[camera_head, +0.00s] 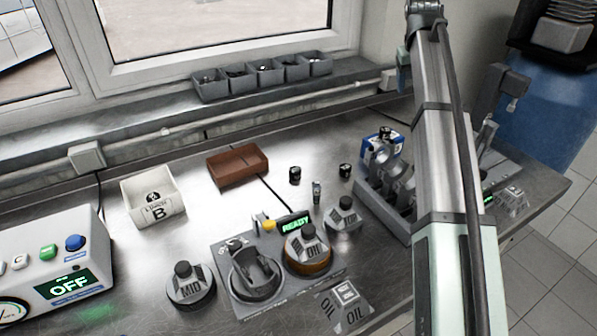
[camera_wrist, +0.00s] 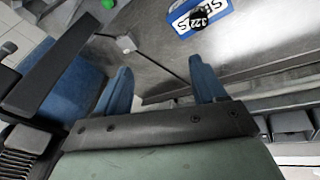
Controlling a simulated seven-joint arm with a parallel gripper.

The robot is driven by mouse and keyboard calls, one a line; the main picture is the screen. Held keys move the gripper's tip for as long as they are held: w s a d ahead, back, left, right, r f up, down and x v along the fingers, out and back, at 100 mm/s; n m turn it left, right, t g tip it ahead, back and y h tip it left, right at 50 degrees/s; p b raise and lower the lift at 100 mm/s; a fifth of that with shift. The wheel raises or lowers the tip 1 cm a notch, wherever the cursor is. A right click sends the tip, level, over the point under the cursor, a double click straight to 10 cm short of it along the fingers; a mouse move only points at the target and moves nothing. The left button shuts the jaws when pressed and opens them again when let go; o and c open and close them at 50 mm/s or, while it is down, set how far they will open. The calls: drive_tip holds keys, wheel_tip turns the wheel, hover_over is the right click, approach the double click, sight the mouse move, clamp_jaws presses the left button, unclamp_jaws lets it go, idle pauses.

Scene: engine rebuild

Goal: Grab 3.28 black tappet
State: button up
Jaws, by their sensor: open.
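Small black tappets stand on the metal bench in the head view: one left of centre (camera_head: 295,174) and one to its right (camera_head: 345,170). Another black tappet (camera_head: 386,132) sits on a blue and white box (camera_head: 371,141). It also shows in the wrist view (camera_wrist: 200,20), where its marking looks like 3.22. I cannot read the marks on the other two, so I cannot tell which is 3.28. My gripper (camera_wrist: 164,79) shows in the wrist view with its two blue fingers apart and nothing between them. It is apart from the tappets.
A brown wooden box (camera_head: 236,169), a white bin marked B (camera_head: 153,201) and a grey slotted holder (camera_head: 383,200) stand on the bench. Round dark pieces and a READY display (camera_head: 296,224) are at the front. Small grey bins line the sill. Bare metal surrounds the two standing tappets.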

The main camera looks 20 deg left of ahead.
drive_tip(key=s+a+f+n+g+y, duration=0.1)
drive_tip(key=s+a+f+n, duration=0.25)
drive_tip(key=a, duration=0.55)
drive_tip(key=s+a+f+n+g, duration=0.1)
drive_tip(key=s+a+f+n, duration=0.25)
drive_tip(key=a, duration=0.45)
drive_tip(key=n+g, duration=0.1)
drive_tip(key=n, duration=0.4)
approach(295, 169)
drive_tip(key=shift+d+f, duration=0.1)
drive_tip(key=shift+f, duration=4.45)
drive_tip(key=shift+c, duration=0.5)
drive_tip(key=c, duration=1.1)
